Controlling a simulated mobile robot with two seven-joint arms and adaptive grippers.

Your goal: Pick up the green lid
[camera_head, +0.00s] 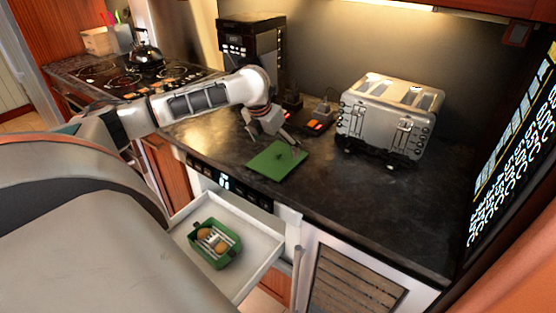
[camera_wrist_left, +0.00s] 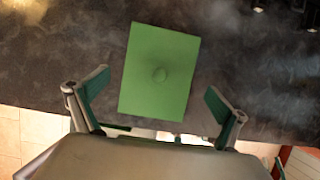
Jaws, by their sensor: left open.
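The green lid (camera_head: 277,160) lies flat on the dark countertop in the head view, near the counter's front edge. My left gripper (camera_head: 288,146) is just above the lid in the head view. In the wrist view its two fingers (camera_wrist_left: 158,97) are spread wide, with nothing between them, and the lid shows ahead between and beyond them. My right gripper is not in view.
Below the counter a white drawer (camera_head: 262,225) stands open, holding a green container (camera_head: 207,256) with brownish round items. A silver toaster (camera_head: 385,120) stands right of the lid. A coffee machine (camera_head: 250,48) stands behind my arm. Counter in front of the toaster is clear.

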